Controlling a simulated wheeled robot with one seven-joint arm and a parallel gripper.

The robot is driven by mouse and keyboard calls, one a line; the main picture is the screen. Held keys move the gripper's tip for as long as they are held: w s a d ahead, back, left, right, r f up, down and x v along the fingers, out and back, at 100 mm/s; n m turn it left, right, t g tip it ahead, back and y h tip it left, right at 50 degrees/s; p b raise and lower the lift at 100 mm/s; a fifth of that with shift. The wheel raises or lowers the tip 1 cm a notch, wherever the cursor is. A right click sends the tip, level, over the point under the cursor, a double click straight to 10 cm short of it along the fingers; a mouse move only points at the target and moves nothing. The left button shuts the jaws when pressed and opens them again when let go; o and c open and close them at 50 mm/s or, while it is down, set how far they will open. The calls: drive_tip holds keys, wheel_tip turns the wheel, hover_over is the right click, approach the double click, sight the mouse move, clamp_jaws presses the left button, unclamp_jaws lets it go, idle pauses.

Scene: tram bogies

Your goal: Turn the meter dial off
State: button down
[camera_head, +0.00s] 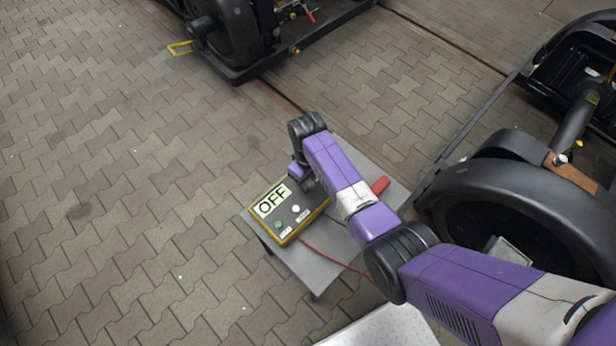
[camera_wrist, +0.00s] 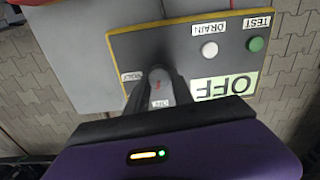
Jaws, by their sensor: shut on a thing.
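The meter (camera_head: 284,234) is a black-faced box with a yellow body, lying on a small grey table. Its pale green display (camera_head: 272,201) reads OFF; the display also shows upside down in the wrist view (camera_wrist: 224,87). The grey dial (camera_wrist: 160,80) has a red mark and sits between my dark fingers. My gripper (camera_wrist: 158,88) is shut on the dial from above. Small labels lie around the dial, partly covered by the fingers. In the head view my arm hides the dial.
The meter has a white button (camera_wrist: 209,49) labelled DRAIN and a green button (camera_wrist: 256,44) labelled TEST. Dark bogies stand at the top and right. Paving at left is clear.

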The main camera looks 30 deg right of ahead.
drive_tip(key=shift+n+p, duration=0.35)
drive_tip(key=shift+n, duration=1.35)
drive_tip(key=shift+a, duration=0.1)
drive_tip(key=c, duration=1.1)
unclamp_jaws()
drive_tip(key=shift+r, duration=3.9)
